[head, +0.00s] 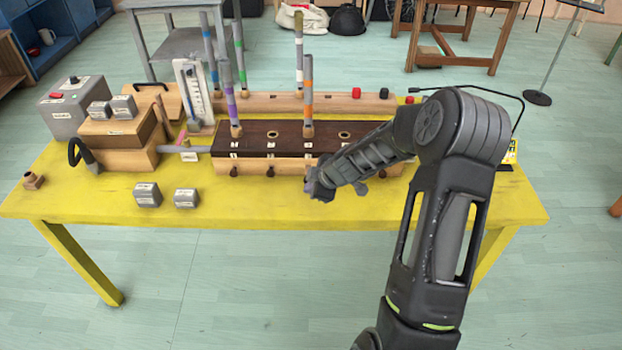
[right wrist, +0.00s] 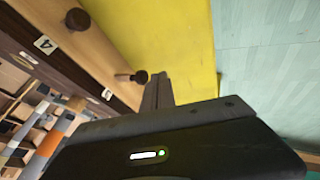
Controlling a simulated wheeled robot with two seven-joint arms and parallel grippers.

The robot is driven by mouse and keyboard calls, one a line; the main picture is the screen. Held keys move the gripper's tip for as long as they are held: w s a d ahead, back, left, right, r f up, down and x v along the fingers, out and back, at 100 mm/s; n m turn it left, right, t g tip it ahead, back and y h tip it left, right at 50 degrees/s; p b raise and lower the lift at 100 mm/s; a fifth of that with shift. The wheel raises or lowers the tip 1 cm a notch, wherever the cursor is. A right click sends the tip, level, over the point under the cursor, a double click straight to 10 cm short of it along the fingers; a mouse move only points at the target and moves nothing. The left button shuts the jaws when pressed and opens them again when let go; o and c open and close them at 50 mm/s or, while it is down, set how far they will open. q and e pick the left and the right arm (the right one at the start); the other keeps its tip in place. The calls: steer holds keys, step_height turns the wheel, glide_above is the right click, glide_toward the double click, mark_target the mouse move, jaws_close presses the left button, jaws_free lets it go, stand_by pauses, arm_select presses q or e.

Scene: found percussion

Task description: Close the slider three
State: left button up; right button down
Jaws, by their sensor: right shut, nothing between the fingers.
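The long wooden box (head: 250,168) with a dark numbered top stands on the yellow table. Dark slider knobs line its front; two show at the left, and my right arm hides the others in the head view. In the right wrist view, one dark knob (right wrist: 139,76) stands out from the wood on a short stem, below a label too small to read. Another knob (right wrist: 77,19) sits by the label 4. My right gripper (head: 318,188) is shut and empty in front of the box; its fingertips (right wrist: 158,78) are close beside the stemmed knob. Contact is unclear.
Striped tubes (head: 308,95) stand upright in the box and the wooden block (head: 260,103) behind. Two small grey blocks (head: 147,194) lie at the table's front left. Wooden boxes (head: 118,135) crowd the left. The yellow table (head: 245,207) is bare in front of the box.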

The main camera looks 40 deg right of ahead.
steer(key=shift+w+d+p, duration=0.3)
steer(key=shift+w+d, duration=0.2)
steer(key=shift+w, duration=0.15)
steer(key=w+d+b, duration=0.2)
steer(key=shift+w+f, duration=0.2)
steer(key=shift+w, duration=0.15)
steer(key=shift+d+r, duration=0.1)
steer(key=shift+r, duration=0.15)
